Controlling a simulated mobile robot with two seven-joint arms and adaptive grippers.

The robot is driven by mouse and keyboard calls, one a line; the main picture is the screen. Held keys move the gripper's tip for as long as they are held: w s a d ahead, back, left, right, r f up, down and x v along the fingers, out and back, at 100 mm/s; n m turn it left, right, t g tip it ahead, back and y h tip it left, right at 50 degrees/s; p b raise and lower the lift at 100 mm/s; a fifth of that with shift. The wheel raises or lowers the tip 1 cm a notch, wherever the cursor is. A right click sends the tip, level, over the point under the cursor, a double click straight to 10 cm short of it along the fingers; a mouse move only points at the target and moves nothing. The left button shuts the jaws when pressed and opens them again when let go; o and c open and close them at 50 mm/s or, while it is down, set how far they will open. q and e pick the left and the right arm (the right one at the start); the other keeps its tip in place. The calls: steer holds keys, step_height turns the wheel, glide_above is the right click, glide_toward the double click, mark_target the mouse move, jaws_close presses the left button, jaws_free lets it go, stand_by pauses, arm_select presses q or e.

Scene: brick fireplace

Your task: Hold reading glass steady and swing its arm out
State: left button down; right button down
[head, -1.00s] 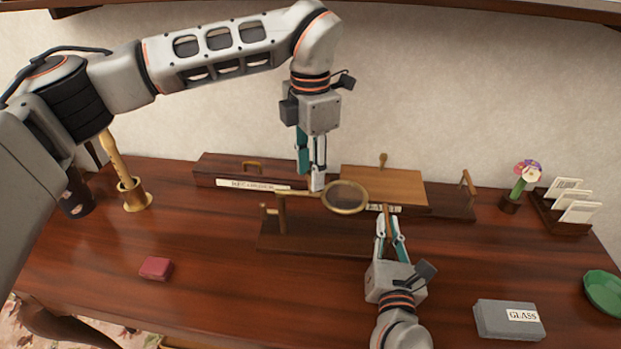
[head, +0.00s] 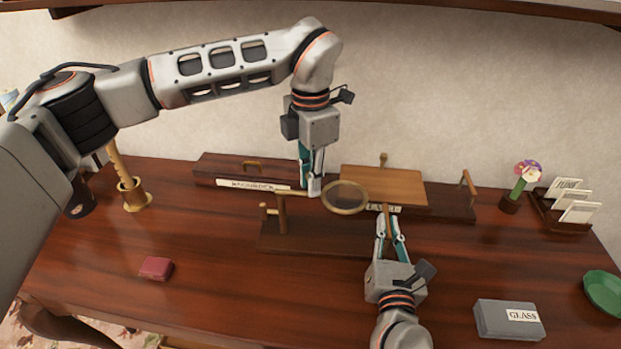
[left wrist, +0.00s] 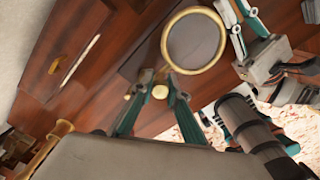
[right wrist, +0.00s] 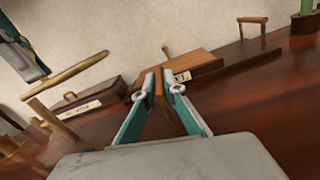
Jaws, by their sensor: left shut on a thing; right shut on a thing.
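The reading glass has a round brass-rimmed lens (head: 345,197) on a brass arm (head: 296,193). Its post (head: 283,213) stands on a dark wooden base (head: 320,240). My left gripper (head: 314,190) comes down from above and is shut on the brass arm just left of the lens. The lens (left wrist: 195,41) fills the upper middle of the left wrist view, beside the fingertips. My right gripper (head: 388,218) is shut on an upright brown wooden piece (right wrist: 162,98) near the base's right end. The fingers partly hide that piece. The brass arm also shows in the right wrist view (right wrist: 70,73).
Behind stand a long labelled box (head: 245,174) and a lighter wooden box (head: 385,186). A grey GLASS box (head: 508,320), green dish (head: 604,292), flower vase (head: 510,202) and card rack (head: 567,222) are right. A red block (head: 156,268) is front left.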

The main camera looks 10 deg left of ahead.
steer(key=shift+d, duration=0.1)
arm_select(q)
steer(key=s+a+m, duration=0.6)
steer(key=m, duration=1.1)
steer(key=shift+s+a+m, duration=0.15)
steer(key=shift+s+m, duration=0.1)
steer(key=shift+m, duration=0.15)
stand_by(0.4)
steer(key=c, duration=1.9)
jaws_free()
